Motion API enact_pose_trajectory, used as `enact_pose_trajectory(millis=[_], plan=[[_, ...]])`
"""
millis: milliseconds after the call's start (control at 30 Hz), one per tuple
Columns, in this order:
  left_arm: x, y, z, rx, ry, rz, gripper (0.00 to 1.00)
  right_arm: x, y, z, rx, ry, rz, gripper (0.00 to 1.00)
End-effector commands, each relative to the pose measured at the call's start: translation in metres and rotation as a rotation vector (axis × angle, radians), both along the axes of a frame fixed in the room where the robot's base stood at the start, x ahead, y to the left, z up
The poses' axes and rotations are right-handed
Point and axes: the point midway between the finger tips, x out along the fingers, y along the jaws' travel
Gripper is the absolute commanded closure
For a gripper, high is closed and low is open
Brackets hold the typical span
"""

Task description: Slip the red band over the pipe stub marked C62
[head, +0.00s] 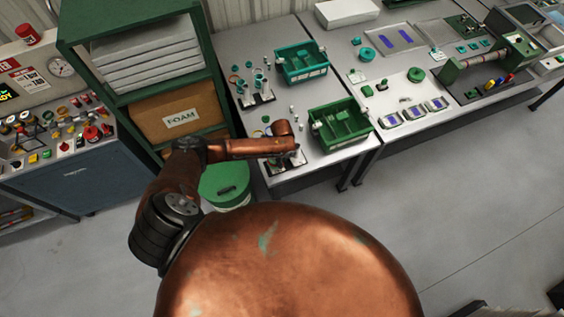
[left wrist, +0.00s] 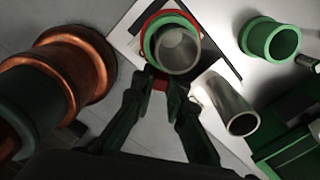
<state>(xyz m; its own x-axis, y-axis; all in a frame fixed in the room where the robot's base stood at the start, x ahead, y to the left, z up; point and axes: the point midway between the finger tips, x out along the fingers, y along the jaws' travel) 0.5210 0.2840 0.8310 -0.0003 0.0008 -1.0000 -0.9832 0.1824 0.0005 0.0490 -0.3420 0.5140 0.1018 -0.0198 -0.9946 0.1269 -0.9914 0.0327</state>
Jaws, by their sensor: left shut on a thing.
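My left gripper (left wrist: 162,88) is shut on the red band (left wrist: 160,14), gripping its near side. In the left wrist view the band's red rim shows around a green ring and the open mouth of a steel pipe stub (left wrist: 177,50). I cannot tell whether the band sits around the stub or is only lined up above it. A second steel stub (left wrist: 230,105) stands just to the right. No C62 mark is readable. In the head view my left gripper (head: 296,156) is small and partly hidden over the bench's near edge. My right gripper is not in view.
A dark green bin (head: 340,125) and a teal bin (head: 302,62) stand on the bench. Another stand with stubs (head: 256,95) is farther back. A green shelf (head: 75,40) rises left of the bench.

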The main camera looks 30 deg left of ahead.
Motion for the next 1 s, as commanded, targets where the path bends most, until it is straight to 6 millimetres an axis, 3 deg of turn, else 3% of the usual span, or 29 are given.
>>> enact_pose_trajectory(millis=[1000], plan=[[0.0, -0.001, -0.011, 0.0, 0.0, 0.0, 0.99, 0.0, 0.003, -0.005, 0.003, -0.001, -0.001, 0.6]])
